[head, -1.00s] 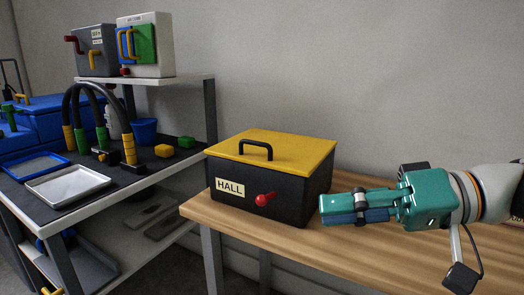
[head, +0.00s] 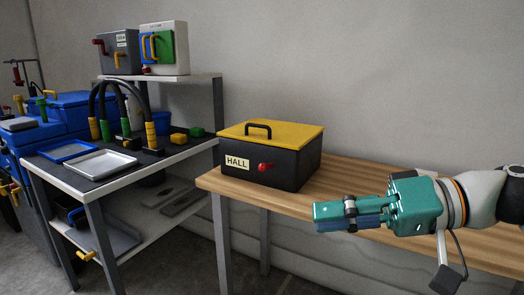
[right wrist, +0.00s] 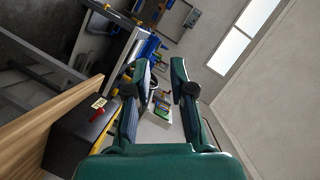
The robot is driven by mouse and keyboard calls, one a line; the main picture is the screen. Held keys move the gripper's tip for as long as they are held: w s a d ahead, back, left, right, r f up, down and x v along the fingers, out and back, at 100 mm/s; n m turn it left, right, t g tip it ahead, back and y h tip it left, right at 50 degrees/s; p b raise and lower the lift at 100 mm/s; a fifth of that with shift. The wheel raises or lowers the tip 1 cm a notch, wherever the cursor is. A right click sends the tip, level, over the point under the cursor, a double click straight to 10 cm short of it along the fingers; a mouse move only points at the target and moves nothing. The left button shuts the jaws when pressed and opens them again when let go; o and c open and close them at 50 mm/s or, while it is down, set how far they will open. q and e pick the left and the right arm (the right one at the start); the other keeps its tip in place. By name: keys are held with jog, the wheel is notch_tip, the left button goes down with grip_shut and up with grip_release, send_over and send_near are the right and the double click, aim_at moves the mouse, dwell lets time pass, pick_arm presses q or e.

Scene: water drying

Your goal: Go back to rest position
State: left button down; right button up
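My right gripper (head: 320,217) reaches in from the right in the head view, teal, pointing left in front of the wooden table. In the right wrist view its two fingers (right wrist: 159,78) stand apart with nothing between them. A black box (head: 285,168) with a yellow lid, a black handle, a red knob and a HALL label sits at the table's left end, behind and left of the gripper, apart from it. The box also shows at the lower left of the right wrist view (right wrist: 72,138). My left gripper is in neither view.
The wooden table (head: 350,180) looks bare right of the box. Left of it, a metal shelf (head: 190,150) carries trays, looped hoses, coloured blocks and two cases. Blue drawers (head: 75,115) stand at far left. Floor shows between shelf and table.

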jog(key=w+d+f+m+h, duration=0.1)
jog(key=w+f+m+h, duration=0.3)
jog(key=f, duration=1.4)
jog(key=w+d+f+m+h, duration=0.1)
jog(key=w+f+m+h, duration=0.2)
jog(key=f, duration=1.6)
jog(key=s+d+f+g+h, duration=0.15)
jog(key=s+f, duration=0.25)
jog(key=f, duration=0.5)
jog(key=s+d+f+g+h, duration=0.1)
jog(key=s+f+h, duration=0.3)
jog(key=f, duration=0.6)
jog(key=s+a+f+y, duration=0.1)
jog(key=s+f, duration=0.3)
jog(key=s, duration=0.2)
jog(key=s+a+f, duration=0.1)
jog(key=s+f, duration=0.2)
jog(key=s, duration=0.3)
notch_tip(320, 180, up, 34)
jog(key=p, duration=3.4)
jog(key=shift+w+d+n, duration=0.2)
jog(key=shift+w+n, duration=0.1)
jog(key=shift+n, duration=0.1)
jog(key=shift+c, duration=0.4)
